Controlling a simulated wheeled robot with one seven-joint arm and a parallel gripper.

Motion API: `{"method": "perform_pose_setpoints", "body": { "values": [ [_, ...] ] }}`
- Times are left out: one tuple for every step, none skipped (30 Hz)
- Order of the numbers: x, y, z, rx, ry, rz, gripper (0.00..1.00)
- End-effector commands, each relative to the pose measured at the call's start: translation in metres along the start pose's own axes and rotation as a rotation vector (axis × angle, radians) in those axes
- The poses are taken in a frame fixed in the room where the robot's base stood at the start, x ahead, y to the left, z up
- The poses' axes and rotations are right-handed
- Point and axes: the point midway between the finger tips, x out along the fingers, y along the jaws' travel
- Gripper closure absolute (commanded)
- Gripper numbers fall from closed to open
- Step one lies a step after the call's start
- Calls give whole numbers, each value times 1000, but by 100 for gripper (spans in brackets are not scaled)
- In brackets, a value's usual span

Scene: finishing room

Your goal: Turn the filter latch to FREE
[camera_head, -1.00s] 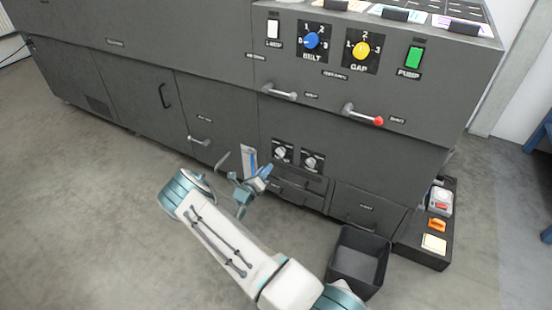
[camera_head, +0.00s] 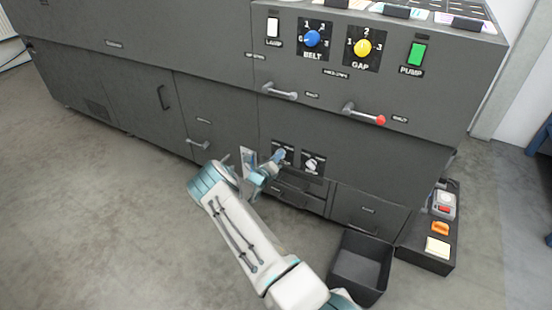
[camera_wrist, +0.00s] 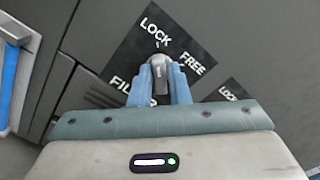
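The filter latch (camera_wrist: 160,69) is a grey knob on a black plate in the wrist view. Its tip points up towards the word LOCK, and FREE is printed to its right. The label FILTER is partly hidden by my gripper. My gripper (camera_wrist: 161,78) has its two blue fingers on either side of the latch; I cannot tell whether they press on it. In the head view my gripper (camera_head: 278,158) is at the left of two low dials and covers much of that latch.
A second latch (camera_head: 312,163) is close on the right, and its plate (camera_wrist: 229,92) shows LOCK in the wrist view. A door handle (camera_head: 198,144) is to the left. A dark open bin (camera_head: 361,265) stands on the floor at the right. The floor at left is clear.

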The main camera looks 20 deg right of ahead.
Motion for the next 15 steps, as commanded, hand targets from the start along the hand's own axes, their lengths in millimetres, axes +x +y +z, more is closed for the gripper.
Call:
{"method": "perform_pose_setpoints", "body": {
  "values": [
    [0,0,0,0,0,0,99],
    [0,0,0,0,0,0,100],
    [0,0,0,0,0,0,100],
    [0,0,0,0,0,-1,100],
    [-3,2,2,0,0,0,100],
    [-2,1,1,1,0,0,100],
    [-1,0,0,1,0,0,100],
    [-1,0,0,3,0,0,100],
    [-1,0,0,7,0,0,100],
    [-1,0,0,11,0,0,100],
    [-1,0,0,16,-1,0,100],
    [-1,0,0,26,-1,0,100],
    [-1,0,0,34,-1,0,100],
    [0,0,0,45,-1,0,100],
    [0,0,0,62,-1,0,100]
  ]
}}
